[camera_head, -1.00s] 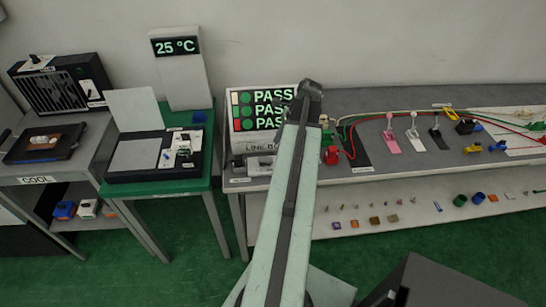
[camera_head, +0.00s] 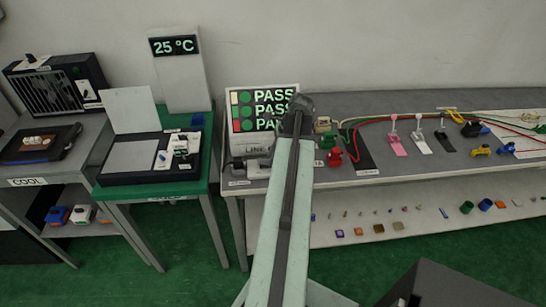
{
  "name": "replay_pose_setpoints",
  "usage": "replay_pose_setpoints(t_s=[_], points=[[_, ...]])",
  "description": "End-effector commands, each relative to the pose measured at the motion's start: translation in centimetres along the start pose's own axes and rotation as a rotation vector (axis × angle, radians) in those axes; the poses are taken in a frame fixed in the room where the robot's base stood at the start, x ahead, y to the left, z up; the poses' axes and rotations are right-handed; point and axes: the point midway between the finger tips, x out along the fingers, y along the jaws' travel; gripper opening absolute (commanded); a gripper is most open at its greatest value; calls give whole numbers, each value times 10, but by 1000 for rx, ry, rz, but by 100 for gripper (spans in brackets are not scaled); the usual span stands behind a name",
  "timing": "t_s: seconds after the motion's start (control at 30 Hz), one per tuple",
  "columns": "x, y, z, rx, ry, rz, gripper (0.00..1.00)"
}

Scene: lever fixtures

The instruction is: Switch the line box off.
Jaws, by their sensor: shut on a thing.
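The line box (camera_head: 235,142) is a white box at the left end of the long grey bench. Its dark panel (camera_head: 262,108) shows several coloured marks and lit green PASS words. Its printed name is partly covered by my arm. My gripper (camera_head: 298,105) is at the far end of my pale green arm, in front of the right side of the panel. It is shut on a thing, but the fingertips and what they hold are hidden. No switch on the box can be made out. A small grey-white fixture (camera_head: 257,168) sits at the box's foot, left of my arm.
Right of my arm stand a red piece (camera_head: 335,157), cables and levers on pink (camera_head: 396,144), white and dark plates. Left is a green table (camera_head: 205,200) with a white-and-black device and a 25 °C display (camera_head: 175,46). A shelf below the bench holds small parts.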

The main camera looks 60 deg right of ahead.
Motion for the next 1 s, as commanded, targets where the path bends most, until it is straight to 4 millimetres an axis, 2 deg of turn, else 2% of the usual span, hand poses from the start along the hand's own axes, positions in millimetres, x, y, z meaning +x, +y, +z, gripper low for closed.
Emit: replay_pose_setpoints(t_s=[0.17,0.4,0.73,0.77,0.83,1.0], points=[[-7,1,12,-5,162,-1,0],[-4,-1,17,-4,399,-3,0],[-4,-2,16,0,429,-7,0],[-4,-2,16,0,429,-7,28],[-4,-2,16,0,429,-7,47],[-4,-1,16,1,429,-4,47]])
